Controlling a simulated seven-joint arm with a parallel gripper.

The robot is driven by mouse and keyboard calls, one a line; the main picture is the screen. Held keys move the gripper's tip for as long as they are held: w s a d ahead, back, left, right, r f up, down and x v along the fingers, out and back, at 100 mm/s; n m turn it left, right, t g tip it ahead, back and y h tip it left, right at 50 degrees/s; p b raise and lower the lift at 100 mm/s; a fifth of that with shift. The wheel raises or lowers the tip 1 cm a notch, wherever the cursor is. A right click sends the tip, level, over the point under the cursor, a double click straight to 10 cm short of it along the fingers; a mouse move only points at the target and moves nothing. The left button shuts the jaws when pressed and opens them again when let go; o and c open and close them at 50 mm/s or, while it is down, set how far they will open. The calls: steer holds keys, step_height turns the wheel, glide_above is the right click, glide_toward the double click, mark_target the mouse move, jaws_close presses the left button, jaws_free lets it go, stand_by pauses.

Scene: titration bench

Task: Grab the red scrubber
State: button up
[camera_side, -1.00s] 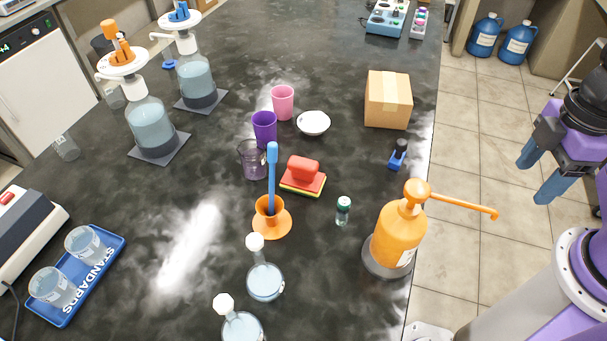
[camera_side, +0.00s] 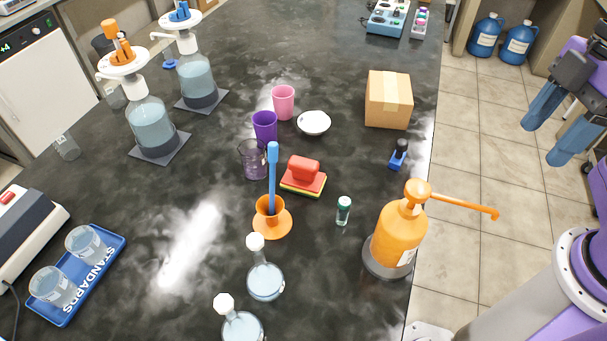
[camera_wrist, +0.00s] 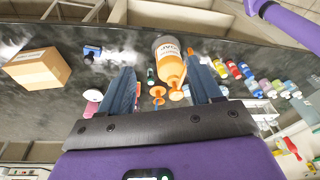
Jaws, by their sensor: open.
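The red scrubber (camera_side: 304,174) lies on the black bench top near the middle of the side view, with a yellow layer under its red block. It sits just right of the blue stick standing in an orange holder (camera_side: 270,222). My gripper (camera_side: 560,132) is at the right of the side view, beyond the bench edge and well away from the scrubber. Its two blue fingers are apart and empty. In the wrist view my gripper (camera_wrist: 164,88) also shows spread fingers with nothing held.
A large orange pump bottle (camera_side: 398,235) stands at the bench's right edge. Purple (camera_side: 264,127) and pink (camera_side: 283,102) cups and a white bowl (camera_side: 313,122) stand behind the scrubber.

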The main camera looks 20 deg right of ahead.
mark_target(302, 166)
steer(key=w+a+f+t+y, duration=0.1)
steer(key=w+a+t+y, duration=0.1)
steer(key=w+a+y, duration=0.6)
steer(key=w+a+r+m+t, duration=0.2)
steer(key=w+a+m+t, duration=0.15)
steer(key=w+t, duration=0.45)
step_height(302, 166, down, 19)
steer(key=w+g, duration=0.1)
steer(key=shift+h, duration=0.3)
steer(key=x, duration=1)
steer(key=shift+w+a+f, duration=0.1)
steer(key=shift+w+f, duration=0.2)
steer(key=shift+w, duration=0.05)
steer(key=shift+x, duration=3.25)
steer(key=shift+s, duration=0.15)
steer(key=c, duration=1.1)
